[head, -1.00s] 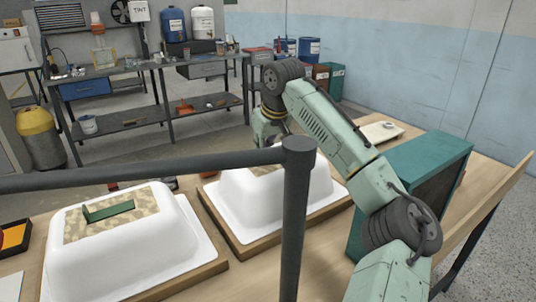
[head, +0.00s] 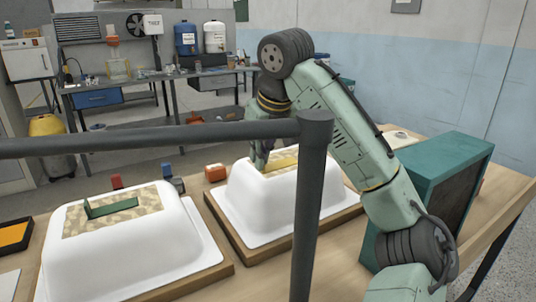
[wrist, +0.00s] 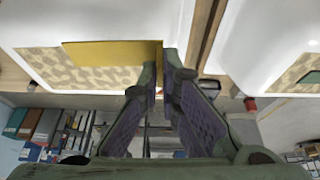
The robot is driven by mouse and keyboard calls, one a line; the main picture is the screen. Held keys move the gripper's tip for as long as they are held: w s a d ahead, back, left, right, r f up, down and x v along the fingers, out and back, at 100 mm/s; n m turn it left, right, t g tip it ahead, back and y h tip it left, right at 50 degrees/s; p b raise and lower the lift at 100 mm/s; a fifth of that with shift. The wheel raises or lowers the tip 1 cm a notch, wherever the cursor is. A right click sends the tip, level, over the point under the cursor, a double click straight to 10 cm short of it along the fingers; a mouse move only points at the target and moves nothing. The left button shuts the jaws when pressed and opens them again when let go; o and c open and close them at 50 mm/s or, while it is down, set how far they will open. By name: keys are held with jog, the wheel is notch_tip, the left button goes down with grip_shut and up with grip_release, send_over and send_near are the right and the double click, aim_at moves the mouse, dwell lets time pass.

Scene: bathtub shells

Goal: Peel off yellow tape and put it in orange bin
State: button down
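The yellow tape (head: 284,162) lies across a patterned patch on top of the right white bathtub shell (head: 268,205). In the wrist view the tape (wrist: 112,53) is a broad flat strip beside the patterned patch (wrist: 85,75). My gripper (head: 259,160) points down at the left end of the tape. In the wrist view my gripper's fingers (wrist: 160,66) stand on either side of the tape's narrow raised end, with a slim gap between them. Contact with both fingers is hard to make out.
The left white shell (head: 130,245) carries a patterned patch with a green strip (head: 112,208). Small red (head: 117,181) and blue (head: 167,170) items stand behind it. A teal box (head: 435,190) is at right. A dark rail crosses in front.

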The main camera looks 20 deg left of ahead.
jog(key=s+r+p, duration=0.4)
jog(key=r+p, duration=0.4)
jog(key=r, duration=0.1)
jog(key=shift+s+r, duration=0.2)
jog(key=shift+r, duration=0.05)
dwell(1.8)
jog(key=shift+d, duration=0.1)
